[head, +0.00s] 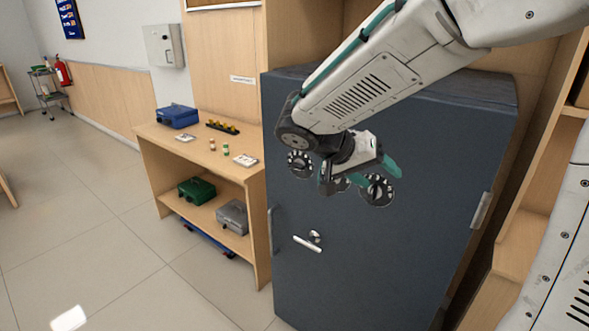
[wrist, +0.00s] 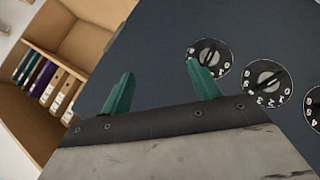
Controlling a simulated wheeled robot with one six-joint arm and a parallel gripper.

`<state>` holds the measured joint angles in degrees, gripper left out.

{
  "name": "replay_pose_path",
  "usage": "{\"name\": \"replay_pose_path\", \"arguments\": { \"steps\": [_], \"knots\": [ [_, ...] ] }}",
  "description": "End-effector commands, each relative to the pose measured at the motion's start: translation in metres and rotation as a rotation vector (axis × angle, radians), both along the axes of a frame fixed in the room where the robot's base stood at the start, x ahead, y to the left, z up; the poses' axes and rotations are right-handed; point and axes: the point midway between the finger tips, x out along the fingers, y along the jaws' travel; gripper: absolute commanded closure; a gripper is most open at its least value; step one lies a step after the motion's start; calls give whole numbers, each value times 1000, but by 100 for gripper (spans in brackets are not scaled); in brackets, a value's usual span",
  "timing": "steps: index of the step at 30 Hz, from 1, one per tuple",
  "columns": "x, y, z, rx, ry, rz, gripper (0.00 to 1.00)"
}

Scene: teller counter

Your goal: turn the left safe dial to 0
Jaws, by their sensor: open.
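The dark safe (head: 340,265) has three round dials on its front. The left dial (head: 299,163) is clear of my gripper, its setting too small to read. The middle dial (head: 341,184) is mostly hidden behind my gripper (head: 361,176); the right dial (head: 377,190) sits just below one green finger. My gripper is open and empty. In the wrist view, my gripper (wrist: 160,70) has one finger overlapping the edge of one dial (wrist: 209,57). The picture looks turned over, so this appears to be the right dial, beside the middle one (wrist: 268,83); the dial cut by the edge (wrist: 315,107) appears to be the left.
A handle (head: 307,244) juts from the safe door below the dials. A wooden counter (head: 150,133) stands to the left, with a blue cash box (head: 177,116) on top and a green box (head: 196,190) below. A bookcase with binders (wrist: 45,82) lies beside the safe. Open floor spreads left.

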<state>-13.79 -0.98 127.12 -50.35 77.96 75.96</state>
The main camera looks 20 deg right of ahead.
Motion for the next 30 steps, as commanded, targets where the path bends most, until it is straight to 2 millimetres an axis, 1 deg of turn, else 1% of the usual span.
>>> {"name": "replay_pose_path", "arguments": {
  "steps": [1,2,3,5,6,8,9,12,15,18,21,23,25,30],
  "knots": [
    [25,7,-8,-73,-51,-2,38],
    [40,10,-11,-117,-96,-2,38],
    [60,16,-16,-173,-161,0,38],
    [90,28,-25,-245,-267,14,38],
    [109,38,-32,-285,-342,31,38],
    [137,54,-44,-335,-457,63,38],
    [154,66,-53,-358,-532,87,38],
    [189,96,-76,-385,-710,154,38],
    [213,122,-96,-379,-849,215,38],
    [227,141,-110,-362,-943,258,38],
    [235,149,-117,-350,-992,280,38],
    [239,148,-119,-346,-1005,283,38],
    [244,143,-119,-345,-1010,285,38],
    [260,119,-119,-346,-1007,281,38]
  ]
}}
